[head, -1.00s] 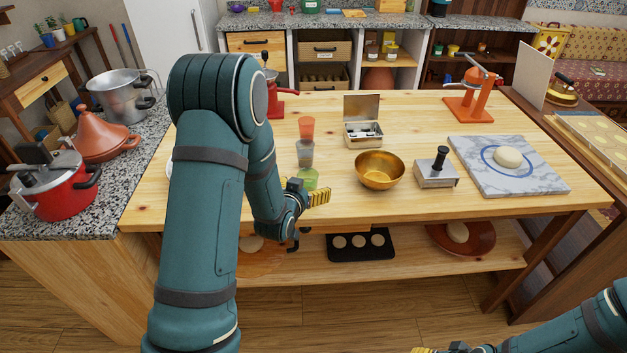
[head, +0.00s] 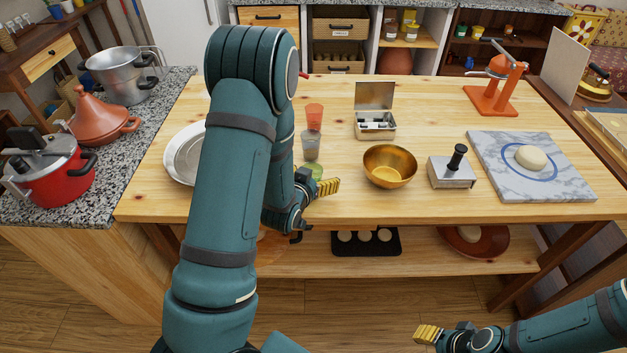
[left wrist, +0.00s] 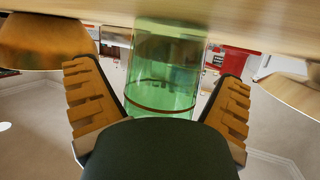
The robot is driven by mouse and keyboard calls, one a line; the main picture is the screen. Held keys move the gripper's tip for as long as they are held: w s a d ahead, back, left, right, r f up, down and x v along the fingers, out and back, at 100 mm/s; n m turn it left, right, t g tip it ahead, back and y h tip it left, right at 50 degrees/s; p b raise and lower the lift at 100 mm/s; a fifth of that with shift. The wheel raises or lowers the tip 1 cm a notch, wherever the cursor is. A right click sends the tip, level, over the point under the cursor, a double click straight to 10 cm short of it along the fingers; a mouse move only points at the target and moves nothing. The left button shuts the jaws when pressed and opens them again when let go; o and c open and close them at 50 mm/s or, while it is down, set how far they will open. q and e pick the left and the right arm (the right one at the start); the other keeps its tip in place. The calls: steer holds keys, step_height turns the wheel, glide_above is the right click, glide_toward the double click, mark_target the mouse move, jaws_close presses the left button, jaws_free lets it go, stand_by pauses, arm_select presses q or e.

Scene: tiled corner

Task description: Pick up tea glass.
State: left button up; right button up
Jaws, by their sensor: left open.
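A green see-through tea glass (head: 313,172) stands on the wooden table, nearest me in a row with a grey glass (head: 311,146) and a red glass (head: 314,117). My left gripper (head: 318,192) is at the table's front edge, close to the green glass, partly covering its lower part. In the left wrist view, where the tabletop is at the top, the green glass (left wrist: 166,70) shows between the two open yellow fingers (left wrist: 158,88), with gaps on both sides. My right gripper (head: 428,333) is low in front of the table, with one yellow fingertip showing.
A gold bowl (head: 390,168) is right of the glasses, then a metal press (head: 452,171) and a marble board (head: 490,187) with dough. A metal box (head: 375,121) stands open behind. A round metal tray (head: 181,160) lies left, partly behind my left arm.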

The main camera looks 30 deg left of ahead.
arm_select(q)
steer(key=shift+s, duration=0.1)
steer(key=shift+c, duration=0.6)
steer(key=c, duration=1.3)
